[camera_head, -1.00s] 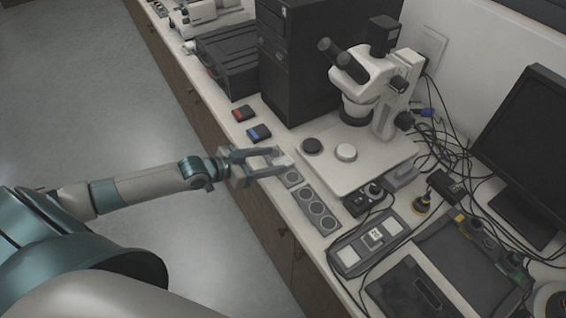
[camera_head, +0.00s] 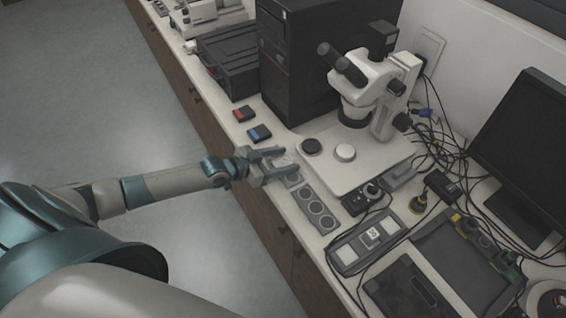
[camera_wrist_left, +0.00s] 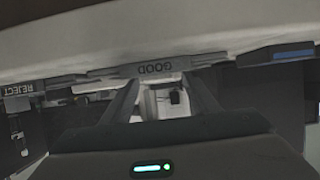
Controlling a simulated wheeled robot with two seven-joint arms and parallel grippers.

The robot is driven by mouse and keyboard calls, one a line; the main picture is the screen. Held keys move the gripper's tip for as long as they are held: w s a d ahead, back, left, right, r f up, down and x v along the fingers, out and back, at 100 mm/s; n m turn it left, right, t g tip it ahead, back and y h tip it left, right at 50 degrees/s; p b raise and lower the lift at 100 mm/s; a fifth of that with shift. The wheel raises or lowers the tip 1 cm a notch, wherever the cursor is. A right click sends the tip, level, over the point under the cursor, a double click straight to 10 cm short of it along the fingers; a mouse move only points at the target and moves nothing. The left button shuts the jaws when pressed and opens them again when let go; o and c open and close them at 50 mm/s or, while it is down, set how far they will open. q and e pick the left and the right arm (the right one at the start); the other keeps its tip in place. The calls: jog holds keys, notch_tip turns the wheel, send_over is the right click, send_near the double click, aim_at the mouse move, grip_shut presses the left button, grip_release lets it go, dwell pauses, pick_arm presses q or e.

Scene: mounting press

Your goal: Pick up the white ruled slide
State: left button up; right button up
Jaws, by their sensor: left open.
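My left gripper (camera_head: 291,160) is open over the front edge of the bench. Its fingers point right, over a small grey tray (camera_head: 293,183) that they partly hide. A pale patch (camera_head: 283,160) shows between the fingers; I cannot tell whether it is the white ruled slide, and no rulings can be made out. In the left wrist view, which is upside down, the spread fingers (camera_wrist_left: 166,84) point at a grey edge marked GOOD (camera_wrist_left: 158,68). Nothing is visibly gripped. My right gripper is not in view.
A grey tray with round pockets (camera_head: 317,208) lies just nearer. Red (camera_head: 243,114) and blue (camera_head: 259,133) boxes lie beyond the gripper. The microscope (camera_head: 370,85) stands on a white base (camera_head: 365,170) to the right. A REJECT label (camera_wrist_left: 18,88) shows in the wrist view.

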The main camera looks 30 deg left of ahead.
aim_at(284, 164)
pick_arm(q)
jog(key=c, duration=1.2)
jog(key=shift+r, duration=0.15)
jog(key=shift+r, duration=0.45)
jog(key=r, duration=0.1)
jog(key=r+b, duration=0.1)
jog(key=r, duration=0.1)
jog(key=shift+s+d, duration=0.25)
jog(key=shift+s, duration=0.1)
jog(key=s+d+r+b, duration=0.1)
jog(key=s+r, duration=0.1)
jog(key=s, duration=0.1)
jog(key=s+d+r, duration=0.2)
jog(key=s, duration=0.1)
jog(key=s+d+r+b, duration=0.1)
jog(key=s+d+r, duration=0.1)
jog(key=s+r, duration=0.1)
jog(key=shift+s+b, duration=0.25)
jog(key=shift+b, duration=0.05)
jog(key=shift+f, duration=0.1)
jog(key=shift+w, duration=0.15)
